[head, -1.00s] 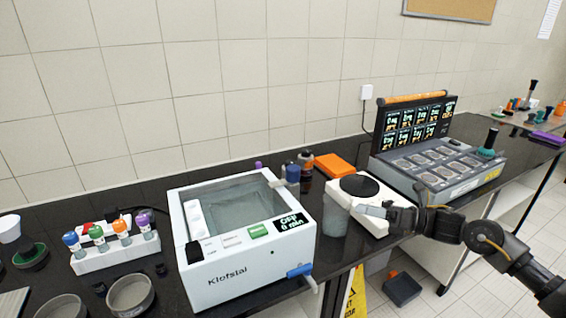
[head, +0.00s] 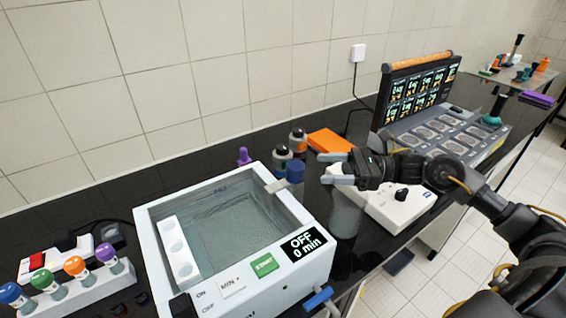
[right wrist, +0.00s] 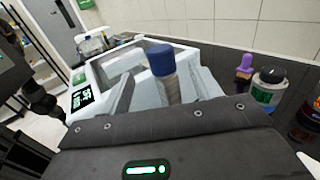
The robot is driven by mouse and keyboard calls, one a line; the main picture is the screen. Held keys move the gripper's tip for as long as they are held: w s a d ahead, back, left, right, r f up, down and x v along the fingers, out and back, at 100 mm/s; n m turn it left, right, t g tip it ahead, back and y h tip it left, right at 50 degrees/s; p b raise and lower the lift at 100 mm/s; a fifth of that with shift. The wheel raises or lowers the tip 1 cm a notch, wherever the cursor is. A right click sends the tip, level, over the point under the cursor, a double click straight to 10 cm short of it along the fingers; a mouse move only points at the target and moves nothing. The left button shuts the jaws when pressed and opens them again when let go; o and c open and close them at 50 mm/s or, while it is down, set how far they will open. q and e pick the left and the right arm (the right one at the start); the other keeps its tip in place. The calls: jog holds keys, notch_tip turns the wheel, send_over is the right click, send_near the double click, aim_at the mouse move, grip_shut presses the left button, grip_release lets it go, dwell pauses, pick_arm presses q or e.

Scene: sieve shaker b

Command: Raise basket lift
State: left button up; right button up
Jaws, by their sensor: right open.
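The white water bath (head: 150,240) stands on the black bench, its display reading OFF and 0 min. On its right rim is a grey bracket (head: 276,186); a blue knob (head: 294,172), which looks like the basket lift handle, shows beside it. My right gripper (head: 325,168) is open and empty, its fingers pointing left toward the knob from a short distance. In the right wrist view the blue knob (right wrist: 160,58) on its post appears between the two fingers (right wrist: 168,92), with no clear contact. The bath interior (head: 235,225) looks empty of a raised basket. My left gripper is not in view.
A translucent beaker (head: 346,218) and a white stirrer (head: 395,210) are under and beside my right gripper. A tube rack (head: 85,290) is at left. A blue tap (head: 318,298) juts from the bath's front.

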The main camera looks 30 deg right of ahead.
aim_at(291, 165)
jog(key=p+x, duration=0.5)
jog(key=x, duration=0.4)
jog(key=shift+w+a+r, duration=0.15)
jog(key=shift+a+r, duration=0.05)
jog(key=shift+w+a+f, duration=0.2)
jog(key=shift+w+a, duration=0.05)
jog(key=shift+a, duration=0.25)
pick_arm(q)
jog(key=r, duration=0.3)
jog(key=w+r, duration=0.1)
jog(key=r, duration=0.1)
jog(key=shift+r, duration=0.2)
